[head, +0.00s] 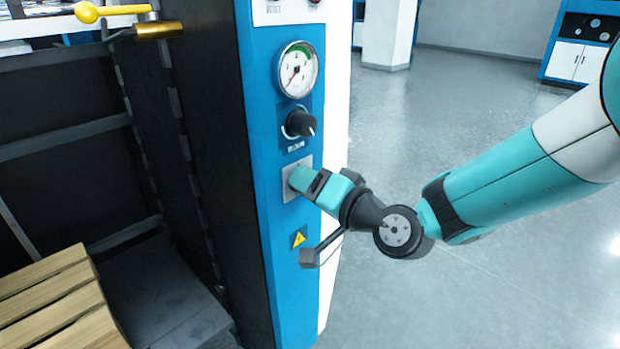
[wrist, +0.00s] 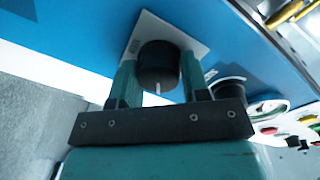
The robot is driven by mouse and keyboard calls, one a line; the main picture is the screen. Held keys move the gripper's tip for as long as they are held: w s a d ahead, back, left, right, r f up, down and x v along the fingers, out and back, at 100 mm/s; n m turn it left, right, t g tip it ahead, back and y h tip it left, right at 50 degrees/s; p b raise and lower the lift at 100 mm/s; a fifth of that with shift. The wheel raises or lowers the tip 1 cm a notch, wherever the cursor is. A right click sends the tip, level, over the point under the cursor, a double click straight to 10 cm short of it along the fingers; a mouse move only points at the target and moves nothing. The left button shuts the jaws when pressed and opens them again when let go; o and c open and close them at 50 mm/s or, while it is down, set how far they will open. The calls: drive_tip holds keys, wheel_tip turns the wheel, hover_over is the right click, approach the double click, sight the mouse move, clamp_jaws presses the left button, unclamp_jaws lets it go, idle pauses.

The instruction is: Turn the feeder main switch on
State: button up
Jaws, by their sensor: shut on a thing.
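The feeder main switch is a black rotary knob (wrist: 158,62) on a square light-grey plate (wrist: 185,37), seen in the wrist view. A short white mark shows on the knob, pointing down in that picture. My gripper (wrist: 158,75) has one finger on each side of the knob and is shut on it. In the head view my gripper (head: 300,182) reaches in from the right to the same plate (head: 289,192) on the blue panel. The gripper hides the knob there.
Above the plate on the blue panel (head: 282,232) are another black knob (head: 300,124) and a round gauge (head: 298,69). A yellow warning label (head: 298,239) is below. A yellow-knobbed lever (head: 87,12) and wooden slats (head: 48,300) are at left. Open floor lies right.

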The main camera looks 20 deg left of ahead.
drive_tip(key=m+p, duration=0.2)
drive_tip(key=m, duration=0.3)
drive_tip(key=shift+w+m+p, duration=0.1)
drive_tip(key=shift+m+p, duration=0.2)
drive_tip(key=shift+p, duration=0.05)
idle(0.3)
drive_tip(key=o, duration=0.9)
drive_tip(key=shift+g, duration=0.3)
drive_tip(key=shift+d, duration=0.1)
drive_tip(key=b+v, duration=0.5)
drive_tip(key=v, duration=1.2)
drive_tip(key=shift+f+b, duration=0.15)
drive_tip(key=shift+b, duration=0.25)
